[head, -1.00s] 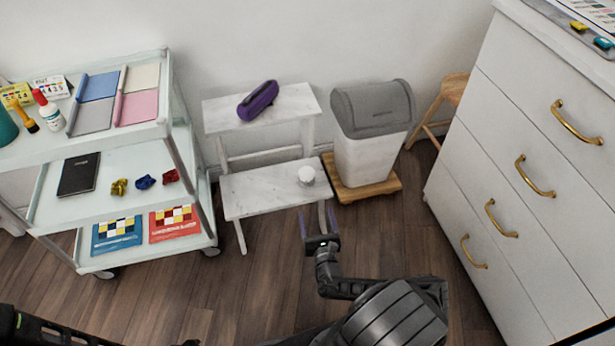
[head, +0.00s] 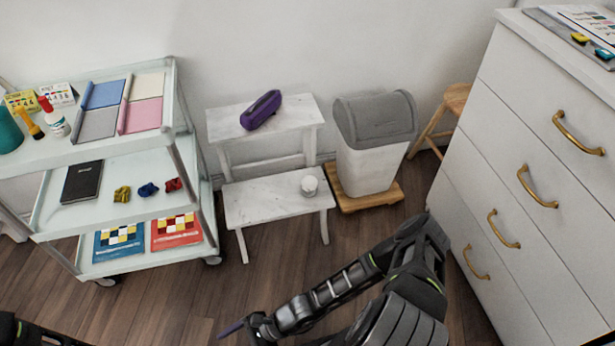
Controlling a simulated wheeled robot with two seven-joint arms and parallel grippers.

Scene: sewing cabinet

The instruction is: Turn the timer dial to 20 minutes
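A small round white timer (head: 309,186) stands on the right part of the lower step of a white marbled step stool (head: 260,203). Its dial markings are too small to read. My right gripper (head: 232,328) is low at the bottom middle of the head view, to the left of and well apart from the timer. One purplish fingertip shows pointing left; whether the gripper is open or shut cannot be told. Only a dark part of my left arm shows at the bottom left corner, and its gripper is out of view.
A purple case (head: 261,109) lies on the stool's top step. A grey-lidded bin (head: 372,165) stands right of the stool. A shelf cart (head: 100,222) is left, a white drawer cabinet (head: 530,150) right. The wooden floor (head: 270,270) before the stool is clear.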

